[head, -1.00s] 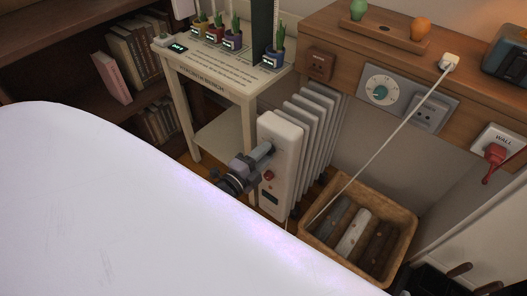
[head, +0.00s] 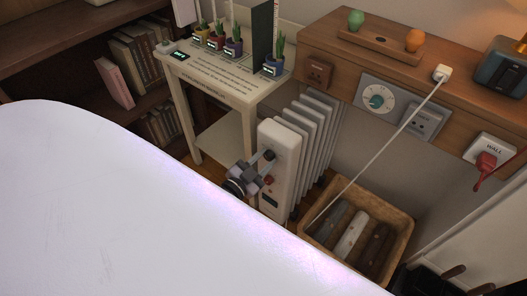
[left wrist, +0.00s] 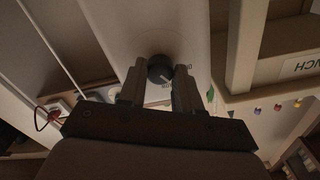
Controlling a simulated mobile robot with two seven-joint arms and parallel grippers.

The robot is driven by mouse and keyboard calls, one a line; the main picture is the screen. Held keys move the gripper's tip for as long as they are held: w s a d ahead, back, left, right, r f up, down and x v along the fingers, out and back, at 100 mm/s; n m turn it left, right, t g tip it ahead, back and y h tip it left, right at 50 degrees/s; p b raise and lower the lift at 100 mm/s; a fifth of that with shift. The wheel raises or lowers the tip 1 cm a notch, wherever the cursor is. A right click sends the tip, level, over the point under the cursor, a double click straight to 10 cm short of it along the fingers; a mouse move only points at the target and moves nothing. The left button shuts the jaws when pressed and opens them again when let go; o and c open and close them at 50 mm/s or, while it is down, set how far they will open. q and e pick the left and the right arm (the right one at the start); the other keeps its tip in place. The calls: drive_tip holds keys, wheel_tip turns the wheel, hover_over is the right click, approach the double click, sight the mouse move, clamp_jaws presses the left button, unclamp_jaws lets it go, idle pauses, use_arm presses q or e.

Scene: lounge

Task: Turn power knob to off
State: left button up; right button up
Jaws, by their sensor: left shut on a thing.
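The white radiator heater (head: 297,135) stands on the floor beyond the white surface. Its dark round knob (head: 269,155) is high on the front panel, above a red button (head: 268,181). My left gripper (head: 264,160) is at this knob. In the left wrist view the knob (left wrist: 160,68) sits between the two fingertips of my left gripper (left wrist: 161,72), which are shut on it. A pale pointer line on the knob points toward the lower right. Part of the printed lettering beside it shows, but is too small and covered to read. My right gripper is not in view.
A small table (head: 215,85) with potted cacti stands behind the heater. A basket of logs (head: 316,240) is to its right. A dial (head: 378,99) and sockets line the wooden wall ledge.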

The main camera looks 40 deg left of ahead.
use_arm(q)
drive_tip(key=shift+n, duration=0.9)
drive_tip(key=n, duration=0.5)
drive_tip(key=shift+p, duration=0.35)
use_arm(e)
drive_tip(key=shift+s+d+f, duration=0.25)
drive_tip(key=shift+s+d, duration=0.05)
use_arm(q)
drive_tip(key=shift+n, duration=0.3)
drive_tip(key=o, duration=0.9)
drive_tip(key=shift+o, duration=0.7)
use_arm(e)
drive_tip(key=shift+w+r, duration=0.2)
